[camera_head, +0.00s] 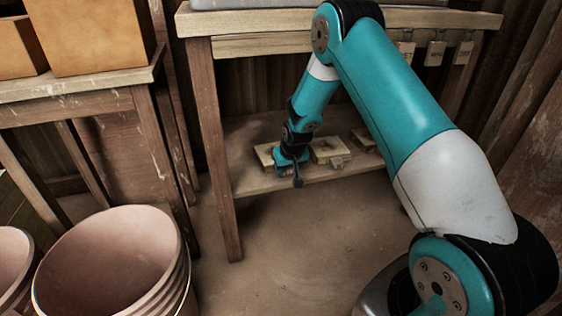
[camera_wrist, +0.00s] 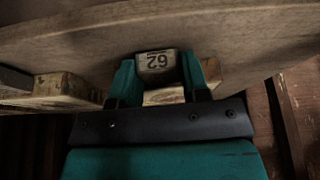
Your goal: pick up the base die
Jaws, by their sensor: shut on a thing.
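A wooden die block (camera_head: 264,153) sits at the left end of the low shelf under the workbench. My gripper (camera_head: 290,166) reaches down to it from the front. In the wrist view my gripper (camera_wrist: 158,72) has its two teal fingers closed on the sides of a small piece with a pale label (camera_wrist: 157,61) bearing dark digits. The piece appears to be the front of this block. Whether the block is lifted off the shelf cannot be told. I cannot tell from the markings whether it is the base die.
More wooden blocks stand to the right on the shelf, a middle one (camera_head: 326,149) and another (camera_head: 363,138). The bench leg (camera_head: 215,150) is close on the left. Nested buckets (camera_head: 110,265) stand front left. The floor (camera_head: 285,240) before the shelf is clear.

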